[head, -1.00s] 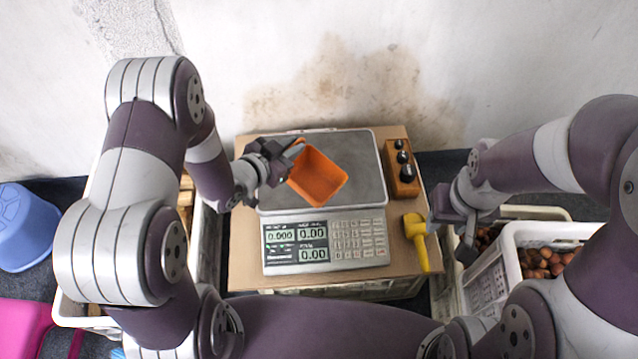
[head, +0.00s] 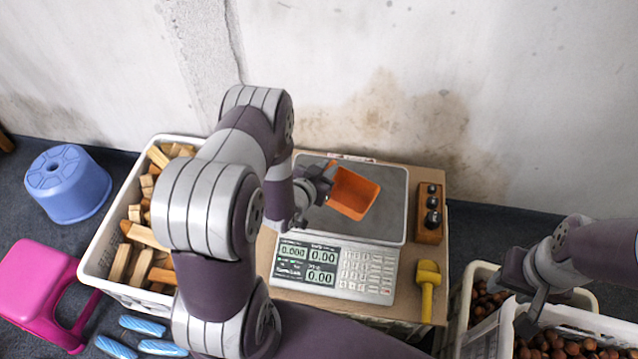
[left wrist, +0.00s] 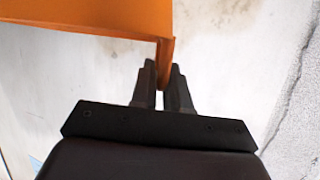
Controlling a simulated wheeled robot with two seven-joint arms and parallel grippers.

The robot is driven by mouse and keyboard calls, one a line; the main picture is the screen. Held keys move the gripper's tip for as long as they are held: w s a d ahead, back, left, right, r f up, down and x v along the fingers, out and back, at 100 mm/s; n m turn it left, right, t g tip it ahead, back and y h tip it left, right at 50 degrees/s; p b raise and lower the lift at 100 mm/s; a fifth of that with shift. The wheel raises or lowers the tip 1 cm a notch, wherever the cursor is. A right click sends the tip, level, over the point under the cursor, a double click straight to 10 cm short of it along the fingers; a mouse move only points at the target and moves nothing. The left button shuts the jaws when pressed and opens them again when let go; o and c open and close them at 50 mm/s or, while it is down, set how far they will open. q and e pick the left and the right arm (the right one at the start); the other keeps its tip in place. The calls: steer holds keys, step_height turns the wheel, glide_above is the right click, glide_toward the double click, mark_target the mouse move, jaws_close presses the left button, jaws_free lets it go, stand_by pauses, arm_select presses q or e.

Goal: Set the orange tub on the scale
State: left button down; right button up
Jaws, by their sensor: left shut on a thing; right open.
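The orange tub (head: 352,194) is over the left part of the scale's grey plate (head: 390,217) in the head view, tilted with its open side showing. My left gripper (head: 326,188) is shut on the tub's rim at its left side. The left wrist view shows the two fingers (left wrist: 163,88) pinching the tub's wall (left wrist: 100,15). Whether the tub touches the plate cannot be told. The scale's display (head: 308,262) reads 0.000 and 0.00. My right gripper (head: 527,310) is open, over the chestnut crates at the right.
A wooden block with metal weights (head: 430,213) and a yellow scoop (head: 428,285) lie right of the scale. A white crate of wood pieces (head: 97,258) stands left. Crates of chestnuts (head: 480,345) stand right. A blue stool (head: 66,184) and pink stool (head: 42,290) are far left.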

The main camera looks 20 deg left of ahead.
arm_select(q)
steer(key=a+f+b, duration=0.1)
steer(key=f, duration=0.1)
steer(key=a+f+b, duration=0.1)
steer(key=f, duration=0.1)
steer(key=w+a+f+b, duration=0.1)
steer(key=a+f, duration=0.1)
steer(key=shift+a+f, duration=0.1)
steer(key=shift+f, duration=0.3)
steer(key=shift+r, duration=0.15)
steer(key=c, duration=1.5)
jaws_free()
steer(key=shift+s+f, duration=0.1)
steer(key=shift+f, duration=0.1)
steer(key=o, duration=0.4)
steer(key=shift+r, duration=0.1)
